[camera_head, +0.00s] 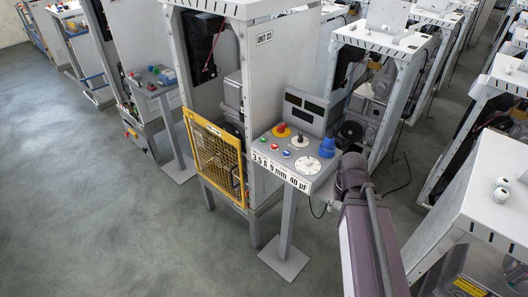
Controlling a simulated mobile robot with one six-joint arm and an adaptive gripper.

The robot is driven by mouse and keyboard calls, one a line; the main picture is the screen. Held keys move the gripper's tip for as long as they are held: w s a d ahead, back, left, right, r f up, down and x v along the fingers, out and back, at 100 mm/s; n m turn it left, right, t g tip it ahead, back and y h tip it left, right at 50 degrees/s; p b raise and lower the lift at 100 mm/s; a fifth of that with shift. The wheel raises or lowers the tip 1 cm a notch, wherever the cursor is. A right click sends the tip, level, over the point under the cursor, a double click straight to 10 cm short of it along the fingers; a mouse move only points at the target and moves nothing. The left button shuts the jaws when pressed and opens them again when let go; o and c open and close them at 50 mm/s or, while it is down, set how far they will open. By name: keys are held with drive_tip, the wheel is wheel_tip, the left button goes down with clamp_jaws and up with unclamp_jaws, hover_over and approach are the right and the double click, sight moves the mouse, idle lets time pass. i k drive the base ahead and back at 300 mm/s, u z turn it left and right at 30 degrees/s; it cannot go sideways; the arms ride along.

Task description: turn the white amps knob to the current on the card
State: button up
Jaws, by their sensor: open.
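A white round knob or dial (307,165) sits on the sloped top of the grey control box (268,146), near its front right. Its label and pointer setting are too small to read. The white card (281,172) on the box's front edge reads "3.5 A 9 mm 40 µF". My arm comes up from the lower right, and its grey joint stands just right of the box. My gripper is not visible; I cannot tell its distance from the knob.
The box also carries a red-and-yellow button (281,130), a black-handled selector (299,140), several small buttons, a blue stepped part (327,147) and dark displays (305,103). It stands on a post (287,225). A yellow mesh guard (215,159) is left. Floor is open at lower left.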

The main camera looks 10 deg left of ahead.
sight(308, 161)
drive_tip(key=z, duration=0.3)
drive_tip(key=k, duration=1.6)
drive_tip(key=u, duration=0.55)
drive_tip(key=i, duration=1)
drive_tip(key=u, duration=0.05)
